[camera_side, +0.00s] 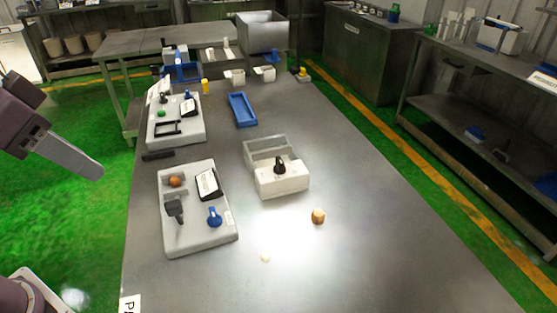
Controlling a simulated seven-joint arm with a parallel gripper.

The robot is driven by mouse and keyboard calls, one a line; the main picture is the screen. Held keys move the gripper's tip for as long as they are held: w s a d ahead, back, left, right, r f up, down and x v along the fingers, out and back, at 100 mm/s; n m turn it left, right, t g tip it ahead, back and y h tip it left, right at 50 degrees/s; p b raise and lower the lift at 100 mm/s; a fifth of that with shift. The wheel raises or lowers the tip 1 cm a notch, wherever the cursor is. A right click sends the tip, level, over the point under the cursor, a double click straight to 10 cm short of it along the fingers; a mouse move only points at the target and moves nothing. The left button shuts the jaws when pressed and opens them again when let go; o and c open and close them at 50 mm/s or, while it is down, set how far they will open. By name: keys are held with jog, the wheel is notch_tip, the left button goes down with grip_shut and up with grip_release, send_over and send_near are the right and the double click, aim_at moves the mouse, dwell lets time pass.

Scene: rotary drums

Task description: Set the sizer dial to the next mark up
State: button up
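A white box (283,184) with a black knob (280,165) on it stands in mid-table, with an open grey bin behind it. A light grey panel (200,240) lies to its left, carrying a blue knob (214,216), an orange round knob (175,181), a dark lever (175,208) and a tilted black-framed display (207,184). I cannot tell which is the sizer dial; its marks are too small to read. My gripper (97,171) appears as a grey bar at the left, over the green floor, apart from the table and controls; its opening cannot be made out.
A second control panel (176,132) sits farther back on the left. A blue tray (242,109) lies behind the bin. A small brownish-orange round object (318,216) stands right of the panel. The table's front and right (390,265) are clear.

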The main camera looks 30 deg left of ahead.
jog(key=shift+o, duration=1.1)
jog(key=w+d+m+g, duration=0.1)
jog(key=w+d+m, duration=0.2)
jog(key=w, duration=1)
jog(key=shift+w+r+h, duration=0.15)
jog(key=shift+w+h, duration=0.25)
jog(key=m+g+h, duration=0.1)
jog(key=m+h, duration=0.1)
jog(key=m, duration=0.2)
send_over(279, 160)
jog(key=s+a, duration=0.2)
notch_tip(279, 160, down, 16)
jog(key=x, duration=0.5)
jog(key=shift+w+f, duration=0.1)
jog(key=shift+f, duration=0.15)
jog(key=shift+w+d+f, duration=0.15)
jog(key=shift+f, duration=0.25)
grip_shut()
